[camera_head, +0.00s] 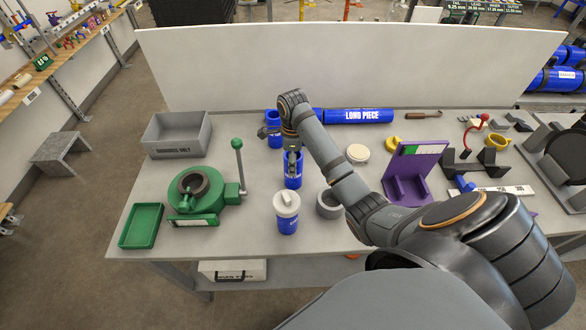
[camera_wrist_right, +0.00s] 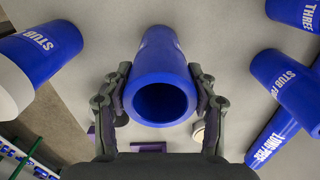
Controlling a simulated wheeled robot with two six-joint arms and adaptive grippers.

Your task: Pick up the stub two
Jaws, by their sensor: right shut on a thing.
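My right gripper (camera_head: 292,158) reaches down from the right and is shut on a blue stub (camera_head: 293,181). In the right wrist view the fingers (camera_wrist_right: 160,105) close on both sides of this stub (camera_wrist_right: 160,62), and its dark open end faces the camera. Its label is not readable, and I cannot tell whether its base touches the table. A blue stub with a white cap (camera_head: 287,212) stands in front of it. Another blue stub (camera_head: 275,132) stands behind. My left gripper is not in view.
A blue long piece (camera_head: 362,116) lies at the back. A green clamp device with a lever (camera_head: 195,190), green tray (camera_head: 141,226) and grey bin (camera_head: 177,134) are on the left. A grey ring (camera_head: 329,204) and purple bracket (camera_head: 407,180) are on the right. A white panel (camera_head: 350,65) backs the table.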

